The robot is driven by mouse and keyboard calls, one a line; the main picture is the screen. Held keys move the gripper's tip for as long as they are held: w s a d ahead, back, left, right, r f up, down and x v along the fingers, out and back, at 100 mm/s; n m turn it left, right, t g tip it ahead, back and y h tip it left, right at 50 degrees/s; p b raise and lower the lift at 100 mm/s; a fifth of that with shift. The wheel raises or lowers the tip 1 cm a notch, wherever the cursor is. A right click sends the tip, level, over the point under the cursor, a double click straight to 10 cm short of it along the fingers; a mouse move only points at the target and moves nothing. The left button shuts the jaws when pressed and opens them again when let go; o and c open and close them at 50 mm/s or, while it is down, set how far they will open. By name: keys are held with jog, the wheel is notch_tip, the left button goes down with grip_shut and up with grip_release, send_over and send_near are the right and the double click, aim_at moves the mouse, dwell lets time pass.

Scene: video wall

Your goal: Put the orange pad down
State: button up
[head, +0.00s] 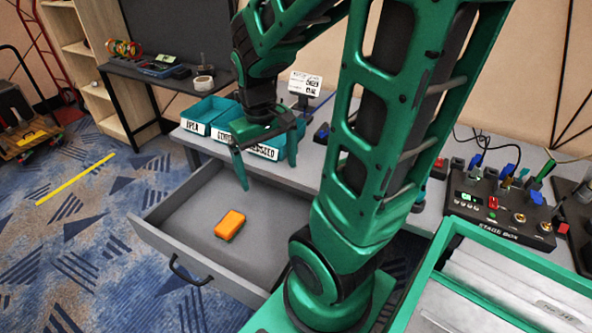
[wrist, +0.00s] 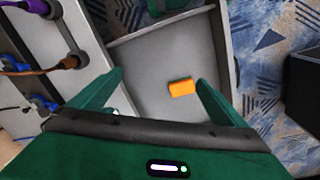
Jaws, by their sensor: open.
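The orange pad (head: 230,225) lies flat on the floor of the open grey drawer (head: 185,205), with a darker underside showing along its edge. In the wrist view the orange pad (wrist: 181,88) lies on the drawer floor, between and beyond the fingers. My gripper (head: 268,170) is open and empty above the back part of the drawer, up and to the right of the pad in the head view. Its two green fingers (wrist: 157,85) stand wide apart in the wrist view. Neither finger touches the pad.
Teal labelled bins (head: 205,115) stand on the grey desk behind my gripper. A stage box (head: 500,212) with cables stands at the right. The drawer's black handle (head: 190,275) faces the patterned carpet. The drawer floor around the pad is clear.

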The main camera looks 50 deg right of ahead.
jog(key=s+r+m, duration=0.3)
jog(key=s+r, duration=0.1)
jog(key=s, duration=0.6)
jog(key=shift+a+r+y, duration=0.15)
jog(key=shift+r+y, duration=0.1)
jog(key=shift+y, duration=0.15)
jog(key=shift+w+f, duration=0.25)
jog(key=shift+w, duration=0.3)
